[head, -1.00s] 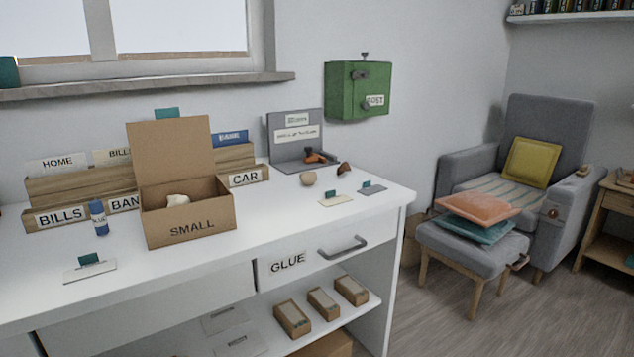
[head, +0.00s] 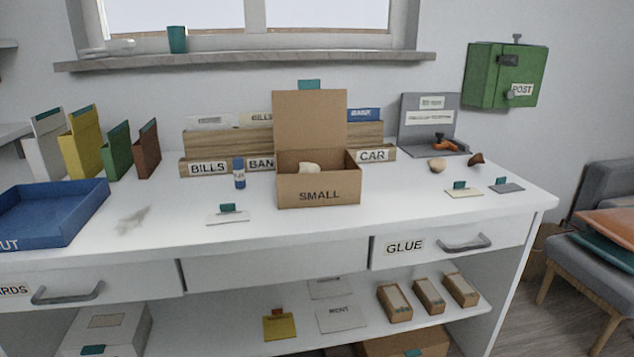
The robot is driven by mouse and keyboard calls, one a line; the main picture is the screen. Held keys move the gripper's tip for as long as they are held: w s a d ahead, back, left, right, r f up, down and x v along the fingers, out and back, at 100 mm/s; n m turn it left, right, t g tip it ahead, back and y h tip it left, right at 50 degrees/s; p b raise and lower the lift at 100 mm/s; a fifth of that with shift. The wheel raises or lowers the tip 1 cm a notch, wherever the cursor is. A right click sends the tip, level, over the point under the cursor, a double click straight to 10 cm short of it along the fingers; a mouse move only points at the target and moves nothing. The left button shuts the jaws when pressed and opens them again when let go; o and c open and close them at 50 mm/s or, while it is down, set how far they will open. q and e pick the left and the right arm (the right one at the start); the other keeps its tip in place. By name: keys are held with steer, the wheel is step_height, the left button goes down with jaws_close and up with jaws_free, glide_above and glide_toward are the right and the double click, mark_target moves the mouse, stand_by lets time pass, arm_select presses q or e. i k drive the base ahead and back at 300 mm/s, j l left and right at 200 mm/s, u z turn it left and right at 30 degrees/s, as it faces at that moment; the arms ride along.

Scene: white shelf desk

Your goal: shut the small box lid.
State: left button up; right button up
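The small box (head: 319,190) is a brown cardboard box marked SMALL, standing on the white desk top in the middle of the head view. Its lid (head: 310,119) is open and stands upright at the back of the box. A pale, whitish object (head: 309,168) shows inside, with its lower part hidden by the front wall. Neither of my grippers is in view.
A wooden sorter (head: 228,142) stands behind the box, and a blue glue stick (head: 239,172) stands to its left. A blue tray (head: 50,212) lies at the far left. The white desk top (head: 270,235) in front of the box is clear.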

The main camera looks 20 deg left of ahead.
mark_target(309, 117)
steer(key=i+u, duration=0.4)
steer(key=i+l+u, duration=0.35)
steer(key=i, duration=0.15)
steer(key=i+l+u, duration=0.2)
steer(key=i+u, duration=0.2)
steer(key=k+j+z, duration=0.3)
steer(key=k+j, duration=0.25)
steer(key=j, duration=0.15)
steer(key=k+j+z, duration=0.35)
steer(key=k+j, duration=0.25)
